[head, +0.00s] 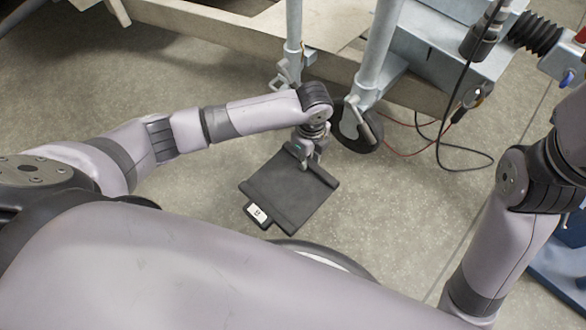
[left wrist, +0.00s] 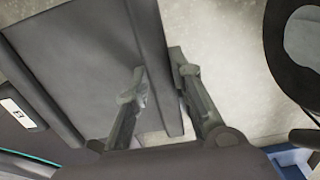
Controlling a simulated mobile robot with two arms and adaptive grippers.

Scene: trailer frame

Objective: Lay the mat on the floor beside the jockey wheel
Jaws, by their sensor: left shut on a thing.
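The dark grey mat (head: 285,190) has raised edges and a tab with a white label at its near corner. It lies flat, on or just above the floor; I cannot tell which. My left gripper (head: 304,165) is shut on the mat's far edge. In the left wrist view the fingers (left wrist: 160,88) sit either side of the raised edge of the mat (left wrist: 75,60). The jockey wheel (head: 358,128) stands just beyond the mat, to the right of my left gripper, and shows at the right of the left wrist view (left wrist: 300,50). My right gripper is out of view.
The trailer frame (head: 235,28) and steel posts (head: 378,50) stand behind the wheel. Black and red cables (head: 450,160) hang and lie on the floor to the right. Bare floor (head: 400,210) lies right of the mat. A blue object (head: 560,260) is at the right edge.

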